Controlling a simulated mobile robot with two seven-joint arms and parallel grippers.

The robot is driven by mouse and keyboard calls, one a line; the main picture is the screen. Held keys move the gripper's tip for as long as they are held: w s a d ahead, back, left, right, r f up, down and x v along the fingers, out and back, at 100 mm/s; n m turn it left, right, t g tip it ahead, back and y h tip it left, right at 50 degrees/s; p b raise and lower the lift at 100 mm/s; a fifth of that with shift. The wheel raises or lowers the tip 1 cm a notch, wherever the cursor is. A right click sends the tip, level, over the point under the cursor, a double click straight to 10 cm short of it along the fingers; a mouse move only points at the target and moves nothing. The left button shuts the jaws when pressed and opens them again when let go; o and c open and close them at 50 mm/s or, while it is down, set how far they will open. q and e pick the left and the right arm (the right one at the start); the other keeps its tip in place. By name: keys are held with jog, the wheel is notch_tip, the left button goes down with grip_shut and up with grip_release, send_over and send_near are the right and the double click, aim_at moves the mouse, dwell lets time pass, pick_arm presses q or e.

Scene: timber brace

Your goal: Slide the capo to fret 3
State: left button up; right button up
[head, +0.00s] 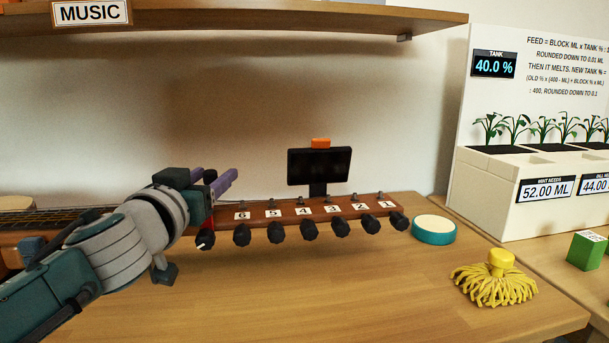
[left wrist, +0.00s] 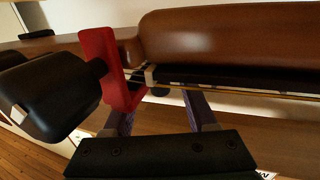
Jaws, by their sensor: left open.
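The capo (left wrist: 105,65) is a red bracket with a black knob (left wrist: 45,95), at the left of the left wrist view. In the head view a bit of its red (head: 208,222) shows just below my left gripper (head: 222,176). That gripper is open, its purple fingers spread. In the left wrist view the fingers (left wrist: 165,100) rise beside the lower end of the capo; contact is unclear. The stringed neck (head: 42,219) lies at the left of the head view, partly hidden by my left arm. No fret number is readable. My right gripper is out of view.
A wooden rail with numbered tuning pegs (head: 318,212) runs rightward, with a dark screen (head: 319,167) behind it. A teal-rimmed disc (head: 433,236) and a yellow mop-like object (head: 497,278) lie to the right. The front of the table (head: 330,290) is clear. A shelf (head: 250,21) hangs above.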

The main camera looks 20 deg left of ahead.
pick_arm(q)
grip_shut()
dwell(0.3)
dwell(1.1)
